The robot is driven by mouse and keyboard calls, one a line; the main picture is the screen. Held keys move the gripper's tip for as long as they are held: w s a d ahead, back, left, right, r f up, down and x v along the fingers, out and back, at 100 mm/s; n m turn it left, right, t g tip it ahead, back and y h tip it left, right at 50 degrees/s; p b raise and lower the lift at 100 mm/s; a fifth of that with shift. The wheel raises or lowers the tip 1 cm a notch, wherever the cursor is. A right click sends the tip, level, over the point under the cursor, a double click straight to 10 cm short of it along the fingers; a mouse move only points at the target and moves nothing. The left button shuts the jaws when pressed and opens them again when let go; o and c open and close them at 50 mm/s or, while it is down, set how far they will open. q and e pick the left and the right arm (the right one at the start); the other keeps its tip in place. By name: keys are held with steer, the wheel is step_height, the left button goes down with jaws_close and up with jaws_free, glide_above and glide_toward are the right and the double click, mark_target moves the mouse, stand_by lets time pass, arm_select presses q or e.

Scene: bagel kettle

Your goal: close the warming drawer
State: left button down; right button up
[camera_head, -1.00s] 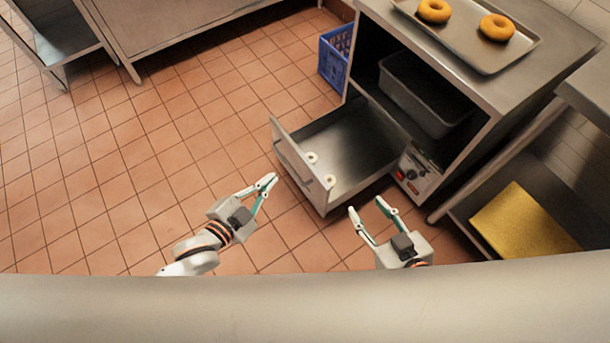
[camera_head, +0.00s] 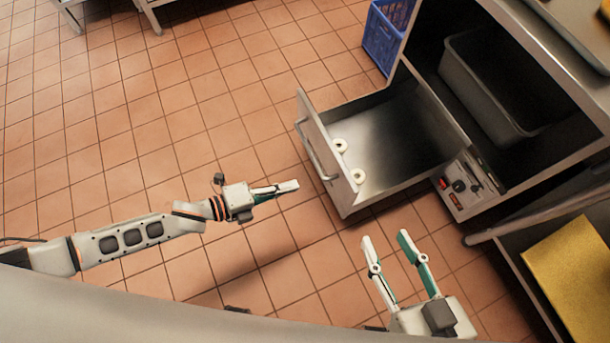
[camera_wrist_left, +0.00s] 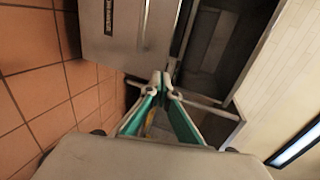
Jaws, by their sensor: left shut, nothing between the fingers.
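The warming drawer (camera_head: 385,135) is pulled out of the steel unit in the head view. Its front panel (camera_head: 325,150) with a bar handle (camera_head: 318,158) faces left. Two small white rings (camera_head: 341,145) lie inside near the front. My left gripper (camera_head: 296,186) is shut and empty, a little left of and in front of the drawer front, apart from it. In the left wrist view its fingertips (camera_wrist_left: 160,80) meet, with steel surfaces beyond. My right gripper (camera_head: 385,240) is open and empty, below the drawer's near side in the picture.
A control panel (camera_head: 466,186) sits beside the drawer opening. A grey bin (camera_head: 485,90) stands inside the unit above. A blue crate (camera_head: 388,35) is on the floor behind. A yellow board (camera_head: 575,270) lies on a shelf at lower right. Tiled floor (camera_head: 130,120) is clear at left.

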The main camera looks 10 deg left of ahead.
arm_select(q)
steer(key=b, duration=0.2)
glide_toward(341, 170)
step_height(341, 170, down, 2)
steer(key=d, duration=0.1)
steer(key=x, duration=0.2)
steer(key=r+b+x, duration=0.1)
steer(key=x, duration=0.1)
steer(key=shift+w, duration=0.25)
steer(key=shift+w+d+b, duration=0.3)
steer(key=shift+w+d, duration=0.05)
steer(key=shift+d, duration=0.1)
steer(key=shift+r, duration=0.15)
arm_select(e)
steer(key=a+m, duration=0.1)
steer(key=s+a+m, duration=0.1)
steer(key=a+m, duration=0.1)
steer(key=a+f+m, duration=0.1)
steer(key=shift+s+a+y, duration=0.2)
steer(key=shift+s+y, duration=0.1)
steer(key=shift+s, duration=0.05)
arm_select(q)
steer(key=shift+w, duration=0.1)
